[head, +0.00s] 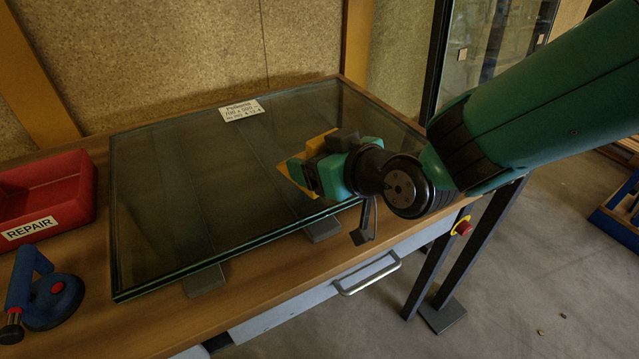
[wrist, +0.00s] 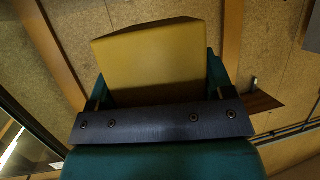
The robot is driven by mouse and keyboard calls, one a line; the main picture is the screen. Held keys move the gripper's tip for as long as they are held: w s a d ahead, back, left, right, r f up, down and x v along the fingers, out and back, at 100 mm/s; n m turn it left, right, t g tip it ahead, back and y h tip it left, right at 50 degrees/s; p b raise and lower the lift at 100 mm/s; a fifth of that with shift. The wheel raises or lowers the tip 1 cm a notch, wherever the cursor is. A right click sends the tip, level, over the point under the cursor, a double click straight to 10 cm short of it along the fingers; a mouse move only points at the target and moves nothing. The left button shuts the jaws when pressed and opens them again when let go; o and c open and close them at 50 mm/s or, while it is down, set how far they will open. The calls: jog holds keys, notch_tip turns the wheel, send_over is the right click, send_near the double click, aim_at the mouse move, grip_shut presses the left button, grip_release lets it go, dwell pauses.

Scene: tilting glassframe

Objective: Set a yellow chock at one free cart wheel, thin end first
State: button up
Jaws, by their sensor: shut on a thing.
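A yellow chock (wrist: 155,55) is held between the two green fingers of my gripper (wrist: 157,85). In the head view the chock (head: 317,143) shows only in part behind the dark green gripper (head: 318,168), which is shut on it. The gripper and chock are in front of the right part of a glass pane, apparently above it. I cannot tell for sure which end of the chock is thin. No cart and no cart wheel shows in either view.
The glass pane (head: 180,215) lies on a wooden table (head: 250,283) with a label near its back edge. A red REPAIR bin (head: 78,190) and a blue suction lifter (head: 52,300) are at left. A red button (head: 463,228) sits at the right end. Floor at right is mostly clear.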

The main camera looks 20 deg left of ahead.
notch_tip(320, 180, up, 12)
jog(key=w+d+f+m+t+h+p, duration=0.3)
jog(key=w+d+f, duration=0.4)
jog(key=d, duration=0.3)
jog(key=w+d+f+m+t+h+p, duration=0.2)
jog(key=w+d+f+m, duration=0.2)
jog(key=w+d+f, duration=0.5)
jog(key=s+d+f+m+t+h+p, duration=0.1)
jog(key=d+f+m+h, duration=0.15)
jog(key=d, duration=0.65)
jog(key=s+d+f+m+t+h+p, duration=0.1)
jog(key=d+f+h+p, duration=0.15)
jog(key=d, duration=0.75)
jog(key=s+d+m+h, duration=0.1)
jog(key=s+d, duration=0.5)
jog(key=s, duration=0.1)
jog(key=shift+s+d+m+h, duration=0.2)
jog(key=shift+s+m+h, duration=0.15)
jog(key=shift+h, duration=0.05)
jog(key=shift+r, duration=0.1)
